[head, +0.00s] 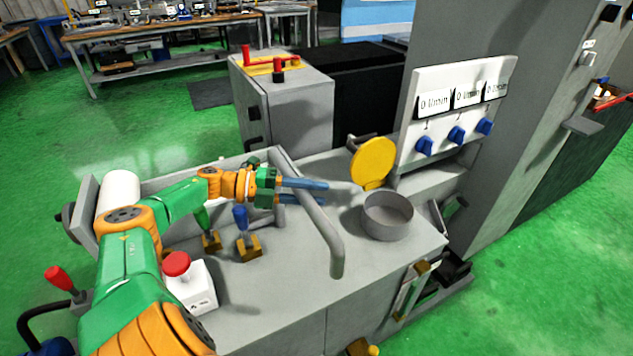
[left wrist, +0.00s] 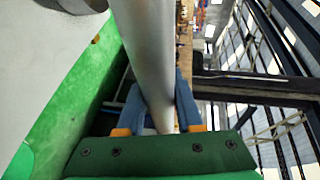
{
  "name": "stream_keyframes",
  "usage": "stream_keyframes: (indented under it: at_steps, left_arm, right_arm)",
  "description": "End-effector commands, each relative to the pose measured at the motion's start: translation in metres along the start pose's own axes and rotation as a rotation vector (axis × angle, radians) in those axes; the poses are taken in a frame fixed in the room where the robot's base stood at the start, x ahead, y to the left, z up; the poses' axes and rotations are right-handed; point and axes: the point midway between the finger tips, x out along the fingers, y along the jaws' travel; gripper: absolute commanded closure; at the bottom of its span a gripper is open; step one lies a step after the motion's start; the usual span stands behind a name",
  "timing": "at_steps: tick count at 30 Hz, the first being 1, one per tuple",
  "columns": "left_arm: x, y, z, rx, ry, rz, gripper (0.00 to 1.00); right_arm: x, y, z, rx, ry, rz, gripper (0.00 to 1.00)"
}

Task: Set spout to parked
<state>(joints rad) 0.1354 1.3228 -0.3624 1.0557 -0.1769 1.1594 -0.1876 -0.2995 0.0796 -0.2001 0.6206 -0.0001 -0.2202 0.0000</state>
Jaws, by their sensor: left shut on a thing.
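The spout (head: 322,232) is a grey bent pipe above the grey machine table, its near end turned down toward the front right. My left gripper (head: 322,193) comes from the left with its blue fingers on the spout's straight run. In the left wrist view the pipe (left wrist: 145,50) passes between the two blue fingers (left wrist: 162,108), and the gripper is shut on it. My right gripper does not show.
Blue-handled parts (head: 241,218) and a white box with a red button (head: 177,265) are near my left arm. A grey round bowl (head: 387,217) with a yellow lid (head: 373,162) stands right of the spout. A panel with blue knobs (head: 456,135) rises behind.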

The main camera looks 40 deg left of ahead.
Motion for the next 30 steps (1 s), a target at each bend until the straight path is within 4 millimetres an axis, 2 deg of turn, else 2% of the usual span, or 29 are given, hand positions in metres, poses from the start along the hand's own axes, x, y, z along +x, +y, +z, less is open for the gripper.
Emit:
stream_keyframes:
  at_steps: [9, 10, 12, 13, 22, 30]
  left_arm:
    - [0.000, 0.001, -0.001, 0.000, 0.005, 0.003, 1.00]
    - [0.000, 0.001, -0.001, 0.000, 0.005, 0.003, 0.60]
    - [0.000, 0.001, -0.001, 0.000, 0.004, 0.003, 0.41]
    - [0.000, 0.001, -0.001, 0.000, 0.004, 0.003, 0.36]
    - [-0.002, 0.001, 0.000, -0.001, 0.002, 0.003, 0.36]
    - [-0.054, 0.002, 0.000, -0.003, 0.000, 0.006, 0.36]
  right_arm:
    - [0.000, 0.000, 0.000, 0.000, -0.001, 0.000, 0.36]
    - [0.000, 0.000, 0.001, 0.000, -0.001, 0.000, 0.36]
    - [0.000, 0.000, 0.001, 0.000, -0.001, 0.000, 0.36]
    - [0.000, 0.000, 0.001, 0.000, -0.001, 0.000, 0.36]
    - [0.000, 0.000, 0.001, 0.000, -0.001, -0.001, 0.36]
    - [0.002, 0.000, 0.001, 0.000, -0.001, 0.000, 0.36]
